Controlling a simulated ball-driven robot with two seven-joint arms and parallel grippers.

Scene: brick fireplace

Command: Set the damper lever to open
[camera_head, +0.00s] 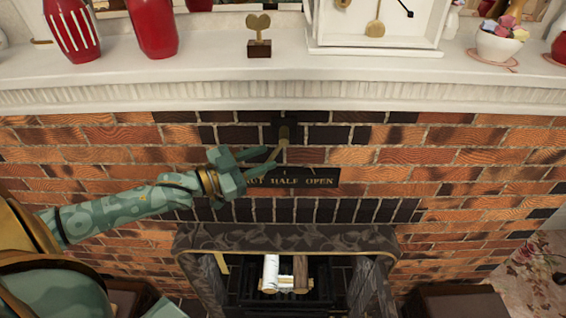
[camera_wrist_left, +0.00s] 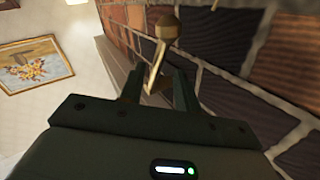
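The brass damper lever (camera_head: 282,144) is mounted on a dark plate on the brick wall, below the mantel. It slants down and a little left, above a dark plaque (camera_head: 318,181) reading "HALF OPEN", with the left word partly hidden by my gripper. My left gripper (camera_head: 268,161) reaches in from the left, its fingertips at the lever's lower end. In the left wrist view the lever (camera_wrist_left: 155,68) with its rounded brass part shows in the gap between the two spread fingers (camera_wrist_left: 156,88). I cannot tell whether either finger touches it. My right gripper is out of view.
The white mantel shelf (camera_head: 200,72) juts out above, carrying red vases (camera_head: 154,26), a small brass ornament (camera_head: 258,34), a white clock (camera_head: 377,25) and a bowl (camera_head: 497,44). Below is the fireplace opening with logs (camera_head: 272,272). The brick wall right of the lever is clear.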

